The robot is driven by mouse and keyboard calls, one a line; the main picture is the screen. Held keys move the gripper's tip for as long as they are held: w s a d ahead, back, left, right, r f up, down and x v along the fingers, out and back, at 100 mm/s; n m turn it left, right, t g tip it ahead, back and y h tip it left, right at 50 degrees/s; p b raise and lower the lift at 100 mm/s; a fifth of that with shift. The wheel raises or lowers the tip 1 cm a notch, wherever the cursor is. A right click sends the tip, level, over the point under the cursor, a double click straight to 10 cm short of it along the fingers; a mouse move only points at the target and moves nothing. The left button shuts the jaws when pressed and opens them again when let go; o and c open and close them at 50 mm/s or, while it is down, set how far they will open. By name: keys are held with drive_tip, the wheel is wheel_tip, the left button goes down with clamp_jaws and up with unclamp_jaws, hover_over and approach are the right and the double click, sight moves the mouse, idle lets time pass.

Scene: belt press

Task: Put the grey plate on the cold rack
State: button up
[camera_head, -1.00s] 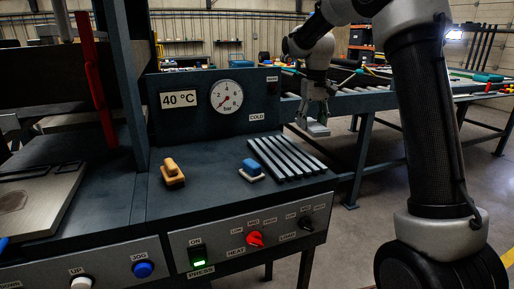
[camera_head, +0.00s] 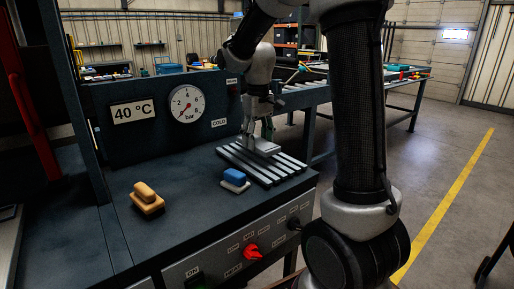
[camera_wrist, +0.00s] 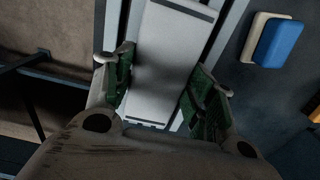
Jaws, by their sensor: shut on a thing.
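The grey plate (camera_head: 262,146) is held in my gripper (camera_head: 258,136) at the back part of the cold rack (camera_head: 262,168), a row of grey bars on the dark bench top below the COLD label. I cannot tell whether the plate touches the bars or hangs just above them. In the wrist view the plate (camera_wrist: 172,62) lies between the green-padded fingers of my gripper (camera_wrist: 158,88), which are shut on it. Rack bars (camera_wrist: 232,32) show beside and below it there.
A blue-handled block (camera_head: 235,180) stands just left of the rack, and an orange-handled block (camera_head: 147,198) further left. A panel with a gauge (camera_head: 187,103) and a 40 °C sign (camera_head: 134,112) rises behind. A red knob (camera_head: 251,251) is on the front face.

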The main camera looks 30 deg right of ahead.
sight(258, 141)
drive_tip(key=shift+f, duration=1.4)
drive_tip(key=shift+f, duration=0.1)
drive_tip(key=o, duration=1.4)
drive_tip(key=shift+f, duration=0.1)
wheel_tip(258, 141, up, 12)
drive_tip(key=shift+r, duration=0.1)
drive_tip(key=s+d+f+m+t, duration=0.1)
drive_tip(key=s+t, duration=0.3)
drive_tip(key=s, duration=1.9)
drive_tip(key=shift+s+f+m, duration=0.4)
drive_tip(key=shift+f+m, duration=0.2)
drive_tip(key=shift+f, duration=0.3)
